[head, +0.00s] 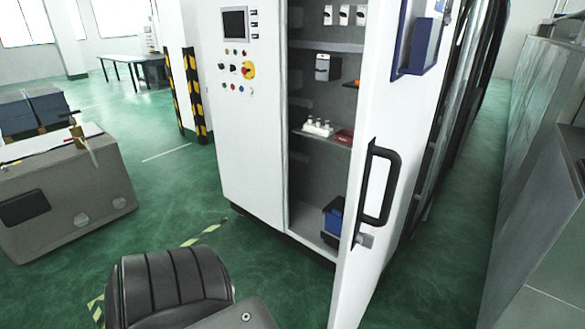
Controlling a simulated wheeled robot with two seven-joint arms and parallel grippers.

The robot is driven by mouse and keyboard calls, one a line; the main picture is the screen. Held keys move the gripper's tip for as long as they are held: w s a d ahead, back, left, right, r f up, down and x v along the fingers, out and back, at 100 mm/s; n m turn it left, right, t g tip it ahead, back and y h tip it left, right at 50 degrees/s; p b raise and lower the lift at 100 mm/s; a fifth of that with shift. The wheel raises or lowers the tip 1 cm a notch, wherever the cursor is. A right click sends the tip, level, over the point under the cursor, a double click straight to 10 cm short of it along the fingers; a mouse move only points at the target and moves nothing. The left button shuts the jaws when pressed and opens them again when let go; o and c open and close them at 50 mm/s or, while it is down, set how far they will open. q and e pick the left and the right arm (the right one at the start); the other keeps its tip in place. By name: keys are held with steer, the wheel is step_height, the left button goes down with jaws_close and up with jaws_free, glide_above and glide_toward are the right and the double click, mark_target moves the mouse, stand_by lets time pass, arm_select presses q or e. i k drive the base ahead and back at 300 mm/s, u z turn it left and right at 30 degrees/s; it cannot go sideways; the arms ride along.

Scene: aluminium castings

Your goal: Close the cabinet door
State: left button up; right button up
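The white cabinet (245,120) stands in the middle of the head view, with its interior showing. Its white door (362,225) is open and swung out towards me on the right side. A black bar handle (378,185) is on the door, with a small grey lock part just below it. Neither of my grippers shows. Nothing visible touches the door.
Shelves inside hold small white bottles (318,127), a red item (344,136) and a blue bin (333,217). A blue holder (419,46) is on the door. A grey unit (70,190) stands at left, grey panels (540,170) at right. Green floor is clear left of the cabinet.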

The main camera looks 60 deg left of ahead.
mark_target(396, 74)
steer(key=u, duration=1.15)
steer(key=i, duration=0.5)
steer(key=u, duration=1.4)
steer(key=k, duration=1.1)
steer(key=z, duration=1.2)
